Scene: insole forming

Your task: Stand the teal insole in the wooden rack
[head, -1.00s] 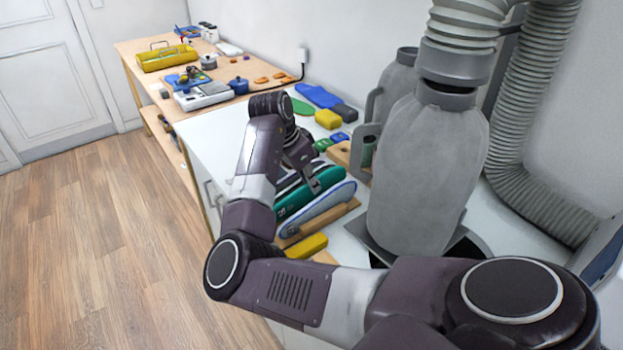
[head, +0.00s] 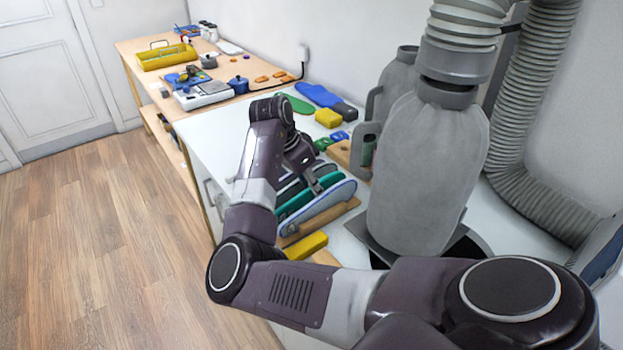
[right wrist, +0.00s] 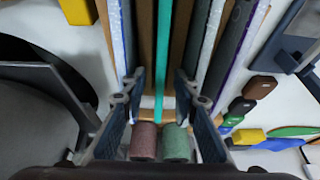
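The teal insole (head: 297,200) stands on edge in the wooden rack (head: 325,219), between a dark, pale-edged insole behind and a light-blue-edged insole in front. In the right wrist view it is a thin teal strip (right wrist: 163,55) among the wooden rack's slats (right wrist: 146,35). My right gripper (head: 318,178) is above the rack. In the right wrist view its fingers (right wrist: 158,85) are open, one on each side of the teal strip, with gaps visible. My arm hides part of the rack's far left end. My left gripper is not in view.
A grey bagged machine (head: 425,170) stands close to the right of the rack. A yellow block (head: 306,246) lies in front, another (head: 328,118) behind. A reddish (right wrist: 145,140) and a green cylinder (right wrist: 175,140) lie beneath the gripper. White table is clear behind left.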

